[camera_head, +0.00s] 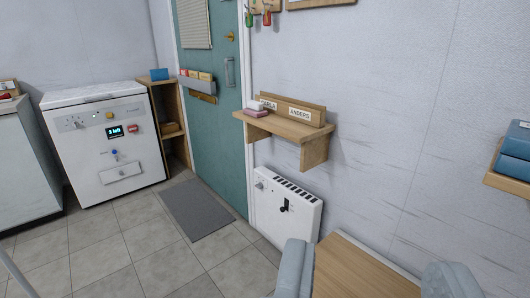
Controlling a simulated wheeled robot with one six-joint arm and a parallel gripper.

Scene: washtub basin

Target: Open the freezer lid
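A white box-shaped appliance (108,150), which looks like the freezer, stands on the floor at the left. Its flat white lid (92,94) lies shut on top. Its front has a dial, a small lit display, coloured buttons and a small lower panel. My gripper (370,275) shows at the bottom right as two blue-grey fingers set wide apart, partly cut off by the frame. It is open, with nothing visibly held, and is far from the appliance.
A grey-white cabinet (25,165) stands at the far left. A narrow wooden shelf unit (168,115) is right of the appliance. A teal door (222,130), wall shelf (285,128) and white heater (288,208) line the wall. Tiled floor (105,255) with a grey mat (196,208) is clear. A wooden surface (365,268) is below my gripper.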

